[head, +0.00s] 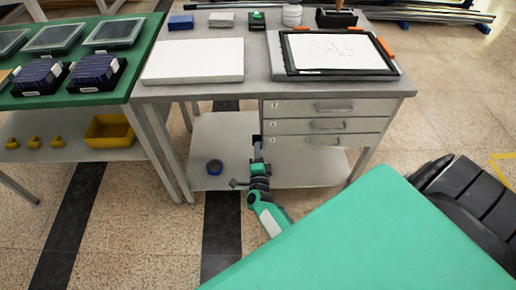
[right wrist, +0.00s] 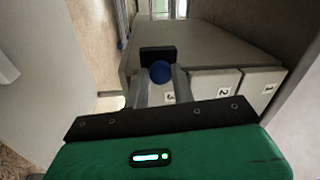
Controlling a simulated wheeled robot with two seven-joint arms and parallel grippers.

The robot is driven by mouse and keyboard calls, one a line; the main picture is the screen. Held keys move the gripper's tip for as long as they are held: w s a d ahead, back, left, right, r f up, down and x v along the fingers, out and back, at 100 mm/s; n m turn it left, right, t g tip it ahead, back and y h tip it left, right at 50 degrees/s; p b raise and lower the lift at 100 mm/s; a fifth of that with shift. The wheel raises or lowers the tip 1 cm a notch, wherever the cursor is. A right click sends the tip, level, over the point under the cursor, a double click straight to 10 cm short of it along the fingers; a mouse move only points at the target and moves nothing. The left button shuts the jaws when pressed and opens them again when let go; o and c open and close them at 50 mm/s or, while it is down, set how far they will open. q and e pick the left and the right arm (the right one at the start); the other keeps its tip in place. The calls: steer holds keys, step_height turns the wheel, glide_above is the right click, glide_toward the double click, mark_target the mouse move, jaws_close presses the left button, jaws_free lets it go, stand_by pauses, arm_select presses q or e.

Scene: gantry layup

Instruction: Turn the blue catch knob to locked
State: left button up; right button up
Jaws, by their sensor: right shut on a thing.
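The blue catch knob (right wrist: 160,70) sits in front of a black plate (right wrist: 151,55) on the side of the drawer cabinet, beside the numbered drawers. My right gripper (right wrist: 162,80) has its two fingers on either side of the knob and is shut on it. I cannot tell the knob's turn position. In the head view, my right gripper (head: 257,158) reaches to the left edge of the drawer unit (head: 320,108) under the workbench, and the knob is hidden there. My left gripper is not in view.
The three drawers look closed. The grey workbench (head: 215,92) above holds a white slab (head: 193,61) and a black-framed board (head: 333,52). A roll of tape (head: 214,167) lies on the lower shelf (head: 205,150). A green table (head: 75,97) stands at the left.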

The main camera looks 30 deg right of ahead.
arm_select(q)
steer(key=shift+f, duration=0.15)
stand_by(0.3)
arm_select(e)
steer(key=o, duration=1)
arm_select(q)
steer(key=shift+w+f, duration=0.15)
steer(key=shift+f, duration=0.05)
arm_select(e)
steer(key=v, duration=1.4)
steer(key=shift+w+f, duration=0.1)
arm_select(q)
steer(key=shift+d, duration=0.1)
arm_select(e)
steer(key=shift+a+n, duration=0.1)
steer(key=shift+n, duration=0.2)
